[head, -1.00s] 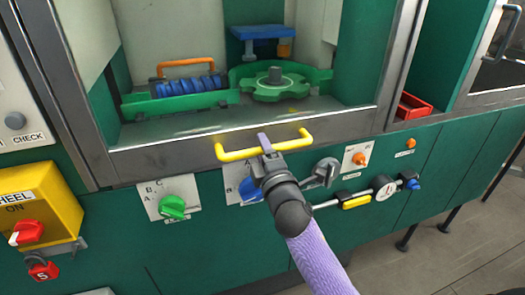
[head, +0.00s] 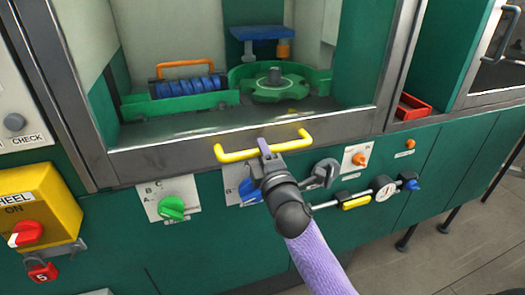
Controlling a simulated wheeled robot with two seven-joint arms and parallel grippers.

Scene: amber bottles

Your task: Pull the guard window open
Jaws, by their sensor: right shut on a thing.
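The guard window has a grey metal frame (head: 160,157) across the front of the green machine. A yellow bar handle (head: 236,155) is fixed on its lower rail. My right gripper (head: 264,150) is shut on the handle near its middle, with the purple arm reaching up from the bottom of the head view. The gripper hides the part of the handle between its fingers. My left gripper is not in view.
Inside are a blue roller (head: 190,86), a green toothed wheel (head: 274,86) and a blue plate (head: 262,33). Below are a green knob (head: 172,208), a gauge (head: 384,188) and a yellow switch box (head: 38,212). A red tray (head: 410,107) lies right.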

